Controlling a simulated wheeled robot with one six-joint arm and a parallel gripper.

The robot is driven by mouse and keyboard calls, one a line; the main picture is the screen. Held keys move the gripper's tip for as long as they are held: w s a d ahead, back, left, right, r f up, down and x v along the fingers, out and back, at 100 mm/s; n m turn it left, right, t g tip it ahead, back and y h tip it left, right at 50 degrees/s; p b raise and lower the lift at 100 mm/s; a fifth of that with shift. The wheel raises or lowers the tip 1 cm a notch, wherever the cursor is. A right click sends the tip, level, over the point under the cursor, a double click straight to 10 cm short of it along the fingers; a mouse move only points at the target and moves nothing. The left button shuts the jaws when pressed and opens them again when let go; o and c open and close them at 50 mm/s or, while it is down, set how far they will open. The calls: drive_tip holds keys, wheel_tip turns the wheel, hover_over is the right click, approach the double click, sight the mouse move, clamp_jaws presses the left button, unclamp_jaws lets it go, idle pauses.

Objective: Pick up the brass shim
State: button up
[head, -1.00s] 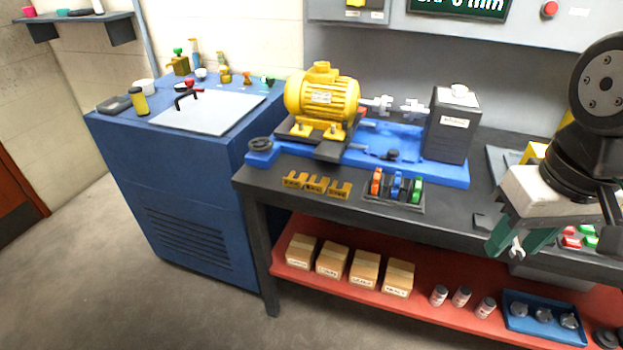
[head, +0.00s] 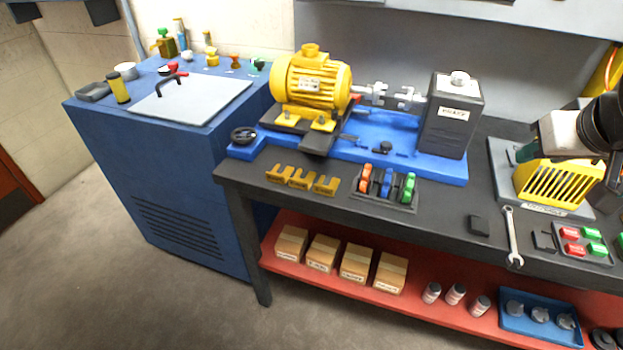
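Brass-coloured slotted shims lie in a row near the front edge of the black bench, left of the middle in the head view: a left one (head: 279,172), a middle one (head: 302,179) and a right one (head: 326,186). They sit close together, and I cannot tell whether they touch. My gripper (head: 524,153) is at the far right, over the yellow guarded unit, well away from the shims. Only a bit of a dark green finger shows beside its pale body, so its opening is hidden.
A yellow motor (head: 311,85) on a blue base (head: 385,130) stands behind the shims. A rack of coloured clips (head: 386,189) is just right of them. A wrench (head: 512,237) and a dark block (head: 478,225) lie farther right. The bench between rack and block is clear.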

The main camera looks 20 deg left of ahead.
drive_tip(key=w+a+f+n+t+y, duration=0.1)
drive_tip(key=w+a+f+n+y, duration=0.2)
drive_tip(key=w+a, duration=0.4)
drive_tip(key=n+y, duration=0.5)
approach(298, 190)
drive_tip(key=w+d+r, duration=0.2)
drive_tip(key=d, duration=0.1)
drive_tip(key=w+d+r, duration=0.2)
drive_tip(key=w+d, duration=0.1)
drive_tip(key=w+d+r, duration=0.2)
drive_tip(key=w+d, duration=0.1)
drive_tip(key=shift+d+r, duration=0.3)
drive_tip(key=a+f+n+y, duration=0.1)
drive_tip(key=a+f, duration=0.1)
drive_tip(key=a, duration=0.3)
drive_tip(key=s+a+f+g+y, duration=0.1)
drive_tip(key=a+f, duration=0.2)
drive_tip(key=a, duration=0.2)
drive_tip(key=a+f+n+g+y, duration=0.1)
drive_tip(key=a+f, duration=0.2)
drive_tip(key=a, duration=0.2)
drive_tip(key=shift+s+a+f+n+y, duration=0.25)
drive_tip(key=shift+s+a+n+y, duration=0.05)
drive_tip(key=shift+s+y, duration=0.1)
clamp_jaws()
